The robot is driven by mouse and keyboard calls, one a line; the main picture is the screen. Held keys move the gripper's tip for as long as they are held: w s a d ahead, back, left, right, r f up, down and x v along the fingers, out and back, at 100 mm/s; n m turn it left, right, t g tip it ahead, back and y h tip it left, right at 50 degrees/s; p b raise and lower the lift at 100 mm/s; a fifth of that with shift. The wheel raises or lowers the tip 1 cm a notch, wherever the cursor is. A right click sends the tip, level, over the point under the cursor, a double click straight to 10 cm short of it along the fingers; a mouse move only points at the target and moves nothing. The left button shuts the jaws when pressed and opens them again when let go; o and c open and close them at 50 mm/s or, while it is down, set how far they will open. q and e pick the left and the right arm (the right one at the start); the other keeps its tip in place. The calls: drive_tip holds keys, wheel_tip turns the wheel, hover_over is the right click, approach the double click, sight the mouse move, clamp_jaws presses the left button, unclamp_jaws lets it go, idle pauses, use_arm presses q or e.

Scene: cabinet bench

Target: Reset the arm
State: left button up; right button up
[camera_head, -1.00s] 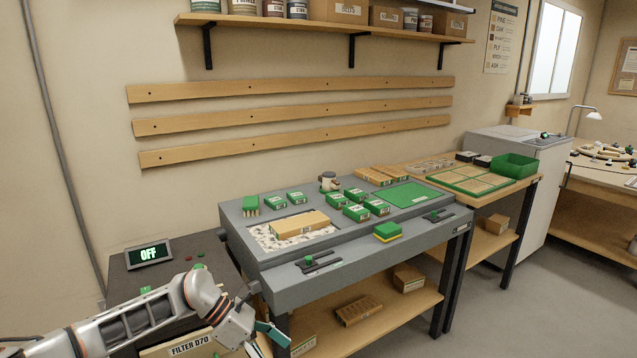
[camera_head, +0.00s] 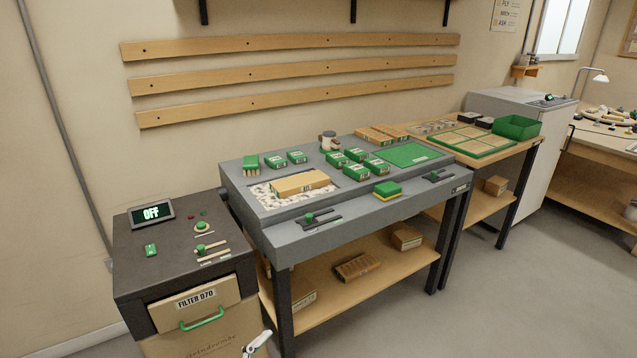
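Only a small pale piece of my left arm (camera_head: 257,344) shows at the bottom edge, in front of the dark cabinet's right side. Whether its fingers are open or shut cannot be made out. My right gripper is not in view. The grey bench (camera_head: 340,235) carries a wooden block (camera_head: 300,183) in a speckled recess, several green-topped blocks (camera_head: 357,155) and a green mat (camera_head: 412,154). A green and yellow block (camera_head: 387,189) lies near its front edge.
A dark-topped cabinet (camera_head: 180,270) with an "OFF" display (camera_head: 151,213) and a green-handled filter drawer (camera_head: 198,309) stands at the left. A wooden lower shelf (camera_head: 335,297) holds boxes. A green bin (camera_head: 516,127) stands at the right. The floor at front right is clear.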

use_arm(q)
drive_tip(key=s+a+f+n+g+y, duration=0.4)
drive_tip(key=s+a+f+n+y, duration=0.2)
drive_tip(key=s+a+f+n, duration=0.4)
drive_tip(key=s+a+f, duration=0.2)
drive_tip(key=s, duration=0.2)
drive_tip(key=shift+s+a+f+n, duration=0.25)
drive_tip(key=shift+s+a+n, duration=0.05)
drive_tip(key=shift+a+n, duration=0.1)
